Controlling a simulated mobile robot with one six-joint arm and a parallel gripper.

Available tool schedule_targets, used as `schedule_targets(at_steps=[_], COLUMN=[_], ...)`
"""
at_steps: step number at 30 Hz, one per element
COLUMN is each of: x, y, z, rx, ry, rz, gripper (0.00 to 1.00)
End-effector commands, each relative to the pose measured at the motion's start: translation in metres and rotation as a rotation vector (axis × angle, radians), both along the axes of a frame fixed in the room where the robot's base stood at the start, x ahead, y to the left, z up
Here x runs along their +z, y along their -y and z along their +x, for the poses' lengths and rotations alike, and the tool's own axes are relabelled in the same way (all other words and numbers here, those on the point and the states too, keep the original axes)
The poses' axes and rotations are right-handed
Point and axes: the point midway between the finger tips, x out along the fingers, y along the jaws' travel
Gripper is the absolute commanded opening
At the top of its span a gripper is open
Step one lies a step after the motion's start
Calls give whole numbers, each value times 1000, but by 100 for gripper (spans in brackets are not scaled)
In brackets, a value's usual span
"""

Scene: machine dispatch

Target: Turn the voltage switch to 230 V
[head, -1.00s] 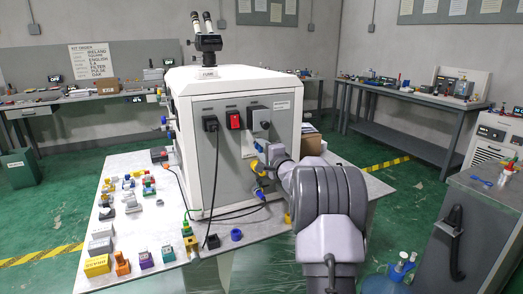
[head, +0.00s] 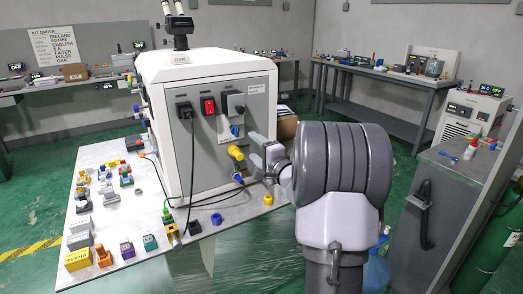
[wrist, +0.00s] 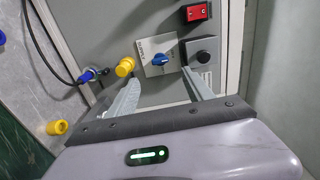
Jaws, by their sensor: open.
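The voltage switch is a blue knob (wrist: 159,58) on a pale labelled plate on the grey end panel of a white machine. My gripper (wrist: 160,79) is open and empty in the wrist view. Its two fingers point at the panel, one each side of the knob's line, with the tips short of the knob. In the head view my gripper (head: 258,150) is right of the knob, partly hidden by my arm.
A yellow plug (wrist: 125,67) sticks out close left of the knob, near my left finger. Black cables hang by the panel. Several small parts cover the table's left side.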

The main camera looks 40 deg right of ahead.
Motion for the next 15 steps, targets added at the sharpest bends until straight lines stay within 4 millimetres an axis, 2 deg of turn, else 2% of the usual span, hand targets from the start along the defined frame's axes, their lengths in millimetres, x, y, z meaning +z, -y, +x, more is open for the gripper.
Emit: schedule_targets(at_steps=[3,6,15], x=[2,1,0], y=[-5,-9,-11], z=[-27,-39,-45], rx=[-3,-1,0], ry=[1,0,1], rz=[2,0,1], gripper=[60,60,60])
